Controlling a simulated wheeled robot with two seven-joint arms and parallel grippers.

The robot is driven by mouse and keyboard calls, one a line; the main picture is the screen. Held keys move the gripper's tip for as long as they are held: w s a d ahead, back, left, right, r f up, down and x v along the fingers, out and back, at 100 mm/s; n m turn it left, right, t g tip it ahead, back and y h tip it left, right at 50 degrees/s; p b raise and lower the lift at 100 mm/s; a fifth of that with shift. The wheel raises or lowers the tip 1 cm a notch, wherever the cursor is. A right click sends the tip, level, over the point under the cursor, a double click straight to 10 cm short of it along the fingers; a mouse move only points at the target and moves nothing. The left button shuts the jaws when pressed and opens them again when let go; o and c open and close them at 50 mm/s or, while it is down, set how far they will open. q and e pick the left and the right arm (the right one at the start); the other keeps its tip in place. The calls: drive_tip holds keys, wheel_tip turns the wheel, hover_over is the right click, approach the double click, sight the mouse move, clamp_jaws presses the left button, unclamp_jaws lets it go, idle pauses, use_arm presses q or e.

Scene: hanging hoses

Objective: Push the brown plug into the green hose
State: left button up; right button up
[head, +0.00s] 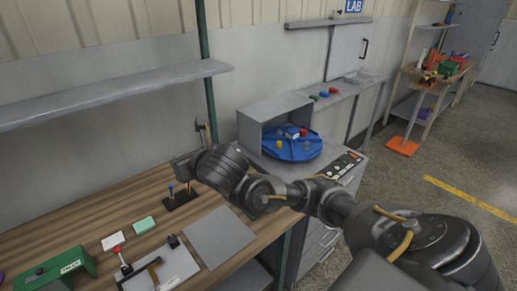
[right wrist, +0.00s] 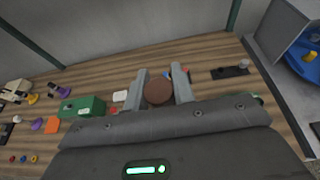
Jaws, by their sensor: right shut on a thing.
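The brown plug (right wrist: 158,92) shows as a round brown face in the right wrist view. My right gripper (right wrist: 160,82) is shut on it, with one grey finger on each side. In the head view my right gripper (head: 184,166) reaches out over the wooden bench, and I cannot make out the plug there. I cannot identify the green hose in either view. My left gripper is not in view.
The wooden bench (head: 75,217) holds a green box (head: 62,268), a grey plate (head: 219,238) and a small dark stand (head: 181,201). A grey shelf (head: 110,92) and a dark green post (head: 206,75) stand behind. A blue round tray (head: 292,153) is at the right.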

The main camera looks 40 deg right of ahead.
drive_tip(key=w+d+f+m+h+p, duration=0.2)
drive_tip(key=w+d+h+p, duration=0.1)
drive_tip(key=w+d+p, duration=0.65)
use_arm(q)
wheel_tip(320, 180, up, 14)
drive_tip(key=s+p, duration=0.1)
drive_tip(key=p, duration=0.2)
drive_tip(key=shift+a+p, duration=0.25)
drive_tip(key=shift+p, duration=0.05)
use_arm(e)
drive_tip(key=s+d+f+m, duration=0.1)
drive_tip(key=s+d+f, duration=0.1)
drive_tip(key=d+f, duration=0.3)
drive_tip(key=s+d+f+g+h, duration=0.1)
drive_tip(key=s+d+f, duration=0.1)
drive_tip(key=d+f, duration=0.3)
drive_tip(key=d, duration=0.4)
drive_tip(key=shift+s+d+f+m, duration=0.2)
drive_tip(key=shift+s+m, duration=0.2)
